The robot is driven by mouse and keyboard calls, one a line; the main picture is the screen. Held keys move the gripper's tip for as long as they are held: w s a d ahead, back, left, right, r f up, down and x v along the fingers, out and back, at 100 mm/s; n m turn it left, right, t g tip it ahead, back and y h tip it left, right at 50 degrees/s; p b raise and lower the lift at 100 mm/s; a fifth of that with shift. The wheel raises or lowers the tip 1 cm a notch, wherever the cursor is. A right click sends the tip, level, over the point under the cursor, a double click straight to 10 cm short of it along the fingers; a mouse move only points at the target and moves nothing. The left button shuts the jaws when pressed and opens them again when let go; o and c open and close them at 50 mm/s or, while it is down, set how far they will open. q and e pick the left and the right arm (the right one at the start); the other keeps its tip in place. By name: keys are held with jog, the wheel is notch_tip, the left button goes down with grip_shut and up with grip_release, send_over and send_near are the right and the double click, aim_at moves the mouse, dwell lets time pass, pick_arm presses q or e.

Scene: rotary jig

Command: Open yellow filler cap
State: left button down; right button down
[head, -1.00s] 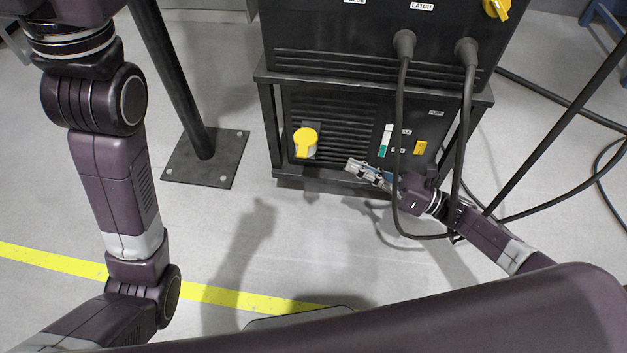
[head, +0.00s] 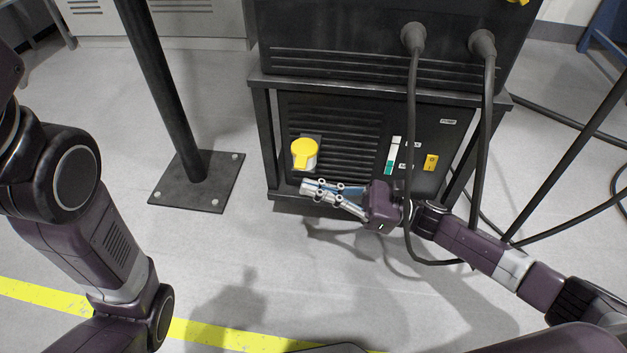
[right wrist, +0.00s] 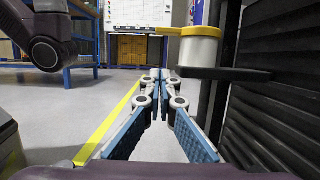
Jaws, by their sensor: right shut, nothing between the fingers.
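The yellow filler cap (head: 304,150) is on the left part of the black lower unit's front, and looks closed over a pale neck. In the right wrist view the yellow cap (right wrist: 200,31) sits on a white neck (right wrist: 199,52) above a dark ledge, at the upper right. My right gripper (head: 305,189) is in front of the lower unit, below the cap and apart from it. Its fingers point left, and in the right wrist view the fingertips (right wrist: 160,74) are together with nothing between them. My left arm shows at the left of the head view; its gripper is out of frame.
Black cables (head: 411,150) hang from the upper cabinet (head: 370,45) in front of the lower unit and beside my right arm. A green and white level gauge (head: 392,155) and a yellow switch (head: 431,162) are right of the cap. A black post (head: 160,80) stands left.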

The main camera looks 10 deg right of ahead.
aim_at(303, 153)
notch_tip(303, 153, up, 4)
jog(key=shift+b, duration=0.5)
jog(key=shift+r, duration=0.1)
